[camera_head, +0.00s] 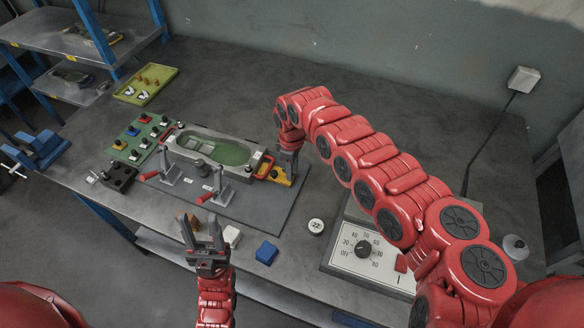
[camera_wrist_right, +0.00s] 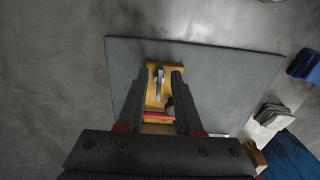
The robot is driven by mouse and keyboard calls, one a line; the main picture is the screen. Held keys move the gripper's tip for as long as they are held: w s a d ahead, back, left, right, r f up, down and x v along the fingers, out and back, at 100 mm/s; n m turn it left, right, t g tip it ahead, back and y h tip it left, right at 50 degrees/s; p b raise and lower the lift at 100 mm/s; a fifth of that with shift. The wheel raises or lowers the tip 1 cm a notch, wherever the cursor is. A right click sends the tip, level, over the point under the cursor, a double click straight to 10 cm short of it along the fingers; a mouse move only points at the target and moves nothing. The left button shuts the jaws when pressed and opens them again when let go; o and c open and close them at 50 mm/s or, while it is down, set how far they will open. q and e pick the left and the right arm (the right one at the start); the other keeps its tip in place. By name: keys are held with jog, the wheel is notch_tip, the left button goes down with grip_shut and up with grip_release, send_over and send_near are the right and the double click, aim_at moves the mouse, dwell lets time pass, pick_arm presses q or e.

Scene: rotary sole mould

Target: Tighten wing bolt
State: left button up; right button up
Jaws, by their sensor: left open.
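The sole mould (camera_head: 215,150) with its green cavity sits on a dark grey base plate (camera_head: 250,210). A yellow block (camera_head: 281,175) is at the mould's right end. In the right wrist view a thin grey metal piece, apparently the wing bolt (camera_wrist_right: 159,76), stands on the yellow block (camera_wrist_right: 153,99). My right gripper (camera_head: 287,165) is over this block; in its wrist view the fingertips (camera_wrist_right: 160,73) are apart, one on each side of the metal piece, with gaps visible. In the head view it hides the bolt. My left gripper (camera_head: 200,224) is open and empty in front of the plate.
Two red-handled clamps (camera_head: 217,188) stand along the mould's front. A green board with knobs (camera_head: 145,135) and a yellow-green tray (camera_head: 146,84) are left. A blue block (camera_head: 266,253), a round counter (camera_head: 316,226) and a dial box (camera_head: 365,260) are right-front. The table's back is clear.

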grip_shut()
